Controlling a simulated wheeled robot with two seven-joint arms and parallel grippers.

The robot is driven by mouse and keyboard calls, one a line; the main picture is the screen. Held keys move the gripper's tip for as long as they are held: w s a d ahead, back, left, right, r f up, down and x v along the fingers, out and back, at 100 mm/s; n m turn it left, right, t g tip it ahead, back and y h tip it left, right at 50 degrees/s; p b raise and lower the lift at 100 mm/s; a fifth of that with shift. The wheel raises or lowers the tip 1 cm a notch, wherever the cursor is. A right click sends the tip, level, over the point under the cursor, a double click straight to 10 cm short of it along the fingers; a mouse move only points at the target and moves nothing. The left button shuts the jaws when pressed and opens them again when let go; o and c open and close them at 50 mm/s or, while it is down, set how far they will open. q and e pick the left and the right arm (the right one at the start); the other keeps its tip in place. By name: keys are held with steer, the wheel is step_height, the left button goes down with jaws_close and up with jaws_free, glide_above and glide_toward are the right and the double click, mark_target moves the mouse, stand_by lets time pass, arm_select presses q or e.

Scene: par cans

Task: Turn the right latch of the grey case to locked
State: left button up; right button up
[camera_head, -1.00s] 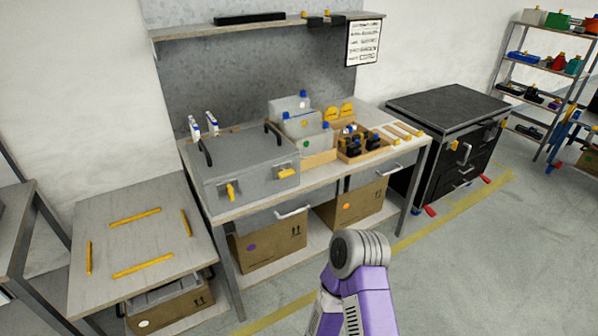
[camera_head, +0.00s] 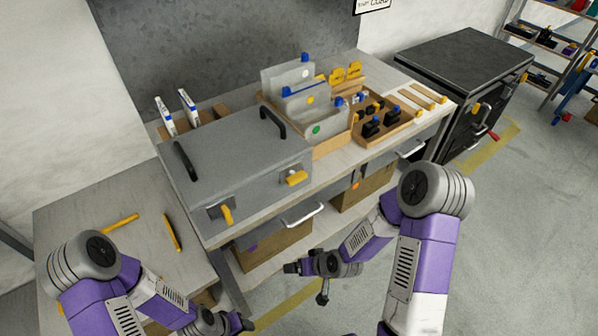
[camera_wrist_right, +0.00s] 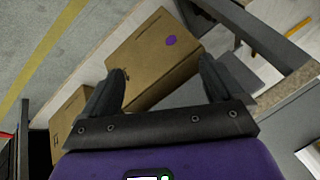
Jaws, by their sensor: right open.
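The grey case (camera_head: 235,150) sits closed on the workbench, with two black handles on its lid. Its right latch (camera_head: 296,178) has a yellow lever lying nearly level across the front face. Its left latch (camera_head: 227,214) has a yellow lever pointing down. My right gripper (camera_head: 292,268) is in front of and below the case, apart from it. In the right wrist view my right gripper (camera_wrist_right: 165,88) is open and empty, with cardboard boxes beyond it. My left gripper (camera_head: 243,322) is low at the bottom edge, partly hidden; its jaws are unclear.
Cardboard boxes (camera_head: 272,247) stand on the shelf under the bench. A white drawer handle (camera_head: 305,216) sticks out below the case. A low table (camera_head: 75,210) adjoins at left.

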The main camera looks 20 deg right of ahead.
steer(key=w+d+r+n+t, duration=0.1)
steer(key=w+d+r+t, duration=0.15)
steer(key=r, duration=0.35)
steer(key=w+d+r+n+t, duration=0.1)
steer(key=w+r+t, duration=0.1)
steer(key=w+r, duration=0.25)
steer(key=n+t, duration=0.3)
glide_toward(298, 178)
steer(key=b+x, duration=0.2)
steer(key=x, duration=0.6)
steer(key=shift+w, duration=0.15)
arm_select(q)
steer(key=shift+s+f, duration=0.15)
steer(key=shift+f, duration=0.75)
